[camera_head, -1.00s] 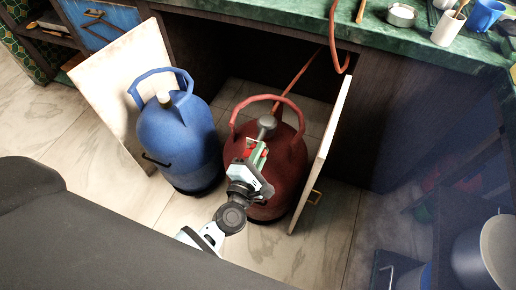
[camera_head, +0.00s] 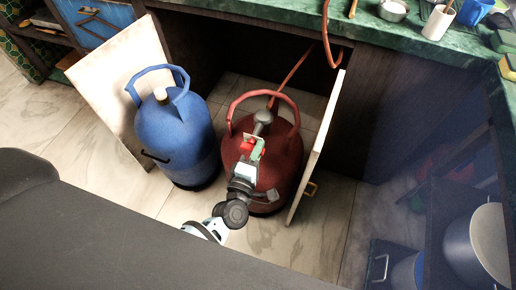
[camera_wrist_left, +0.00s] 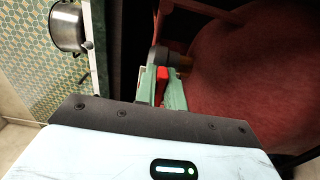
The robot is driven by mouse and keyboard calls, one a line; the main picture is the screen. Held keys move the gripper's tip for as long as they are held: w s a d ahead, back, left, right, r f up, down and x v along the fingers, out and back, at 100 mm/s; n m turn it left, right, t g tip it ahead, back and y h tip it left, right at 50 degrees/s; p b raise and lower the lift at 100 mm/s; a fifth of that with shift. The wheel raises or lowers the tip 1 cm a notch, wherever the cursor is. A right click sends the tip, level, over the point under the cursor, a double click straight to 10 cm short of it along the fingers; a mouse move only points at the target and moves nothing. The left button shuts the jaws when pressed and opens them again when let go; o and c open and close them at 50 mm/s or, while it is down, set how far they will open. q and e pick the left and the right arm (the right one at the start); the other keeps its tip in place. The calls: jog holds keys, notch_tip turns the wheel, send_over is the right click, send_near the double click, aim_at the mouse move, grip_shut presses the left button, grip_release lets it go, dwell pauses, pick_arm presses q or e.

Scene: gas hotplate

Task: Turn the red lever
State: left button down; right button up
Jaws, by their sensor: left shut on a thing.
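The red gas bottle (camera_head: 270,180) stands upright inside the open cabinet, with a grey regulator (camera_head: 263,118) on its top valve. The small red lever (camera_head: 247,146) is at the front of the regulator; it also shows in the left wrist view (camera_wrist_left: 162,84). My left gripper (camera_head: 254,150) reaches the lever from the front and is shut on it. In the left wrist view its green-padded fingers (camera_wrist_left: 161,90) sit on both sides of the lever. Part of the lever is hidden between the fingers. My right gripper is not in view.
A blue gas bottle (camera_head: 176,140) stands left of the red one. An open white door (camera_head: 318,150) is close on the right, another (camera_head: 108,90) on the left. An orange hose (camera_head: 291,72) runs up to the green counter (camera_head: 260,12).

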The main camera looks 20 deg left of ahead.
pick_arm(q)
jog(key=c, duration=1.5)
grip_release()
jog(key=shift+s+a, duration=0.2)
jog(key=shift+s, duration=3.7)
